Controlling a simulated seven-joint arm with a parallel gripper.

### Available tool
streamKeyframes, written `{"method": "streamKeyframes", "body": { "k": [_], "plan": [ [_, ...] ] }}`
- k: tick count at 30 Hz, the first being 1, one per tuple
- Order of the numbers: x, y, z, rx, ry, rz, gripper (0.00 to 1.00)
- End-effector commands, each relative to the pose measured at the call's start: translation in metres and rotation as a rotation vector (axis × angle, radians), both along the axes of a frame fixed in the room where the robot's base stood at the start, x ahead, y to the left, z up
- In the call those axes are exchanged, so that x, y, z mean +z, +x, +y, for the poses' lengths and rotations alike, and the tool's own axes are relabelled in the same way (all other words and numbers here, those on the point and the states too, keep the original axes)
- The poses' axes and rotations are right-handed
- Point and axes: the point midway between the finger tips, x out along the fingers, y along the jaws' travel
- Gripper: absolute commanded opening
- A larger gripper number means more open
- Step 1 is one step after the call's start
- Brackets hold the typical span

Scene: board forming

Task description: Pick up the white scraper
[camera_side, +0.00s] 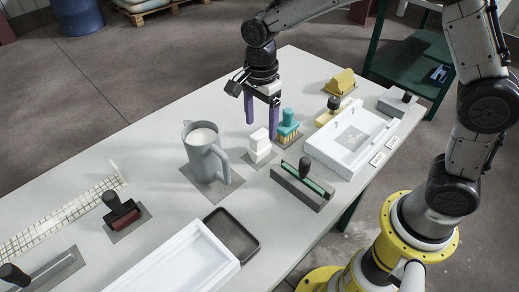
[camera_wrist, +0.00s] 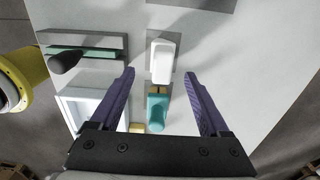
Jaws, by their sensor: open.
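The white scraper (camera_side: 259,145) stands on a grey pad on the table, just left of a teal brush (camera_side: 288,123). My gripper (camera_side: 262,130) is open and empty, pointing down, with its purple fingers at the scraper and brush in the side view. In the wrist view the white scraper (camera_wrist: 162,55) lies just beyond the open fingertips (camera_wrist: 159,78), roughly centred between them. The teal brush (camera_wrist: 157,108) shows between the fingers, nearer the palm. I cannot tell the exact height of the fingertips above the scraper.
A grey pitcher (camera_side: 204,152) stands left of the scraper. A green-edged tool with a dark handle (camera_side: 304,184) lies in front, also in the wrist view (camera_wrist: 85,53). A white mould frame (camera_side: 330,160) is to the right. A dark tray (camera_side: 232,234) lies nearer.

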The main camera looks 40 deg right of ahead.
Motion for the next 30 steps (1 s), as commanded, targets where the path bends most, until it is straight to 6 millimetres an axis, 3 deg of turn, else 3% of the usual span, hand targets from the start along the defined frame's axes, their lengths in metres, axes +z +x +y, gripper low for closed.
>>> {"method": "streamKeyframes", "body": {
  "k": [3, 11, 19, 29, 30],
  "plan": [
    [-0.018, 0.0, 0.0, 0.0, -0.001, 0.003, 0.8],
    [-0.036, 0.001, 0.0, 0.0, 0.0, 0.001, 0.8],
    [-0.073, 0.003, 0.0, 0.0, 0.0, 0.002, 0.8],
    [-0.081, 0.004, 0.001, 0.0, 0.0, -0.001, 0.8],
    [-0.081, 0.004, 0.001, 0.0, 0.0, -0.001, 0.76]
  ]
}}
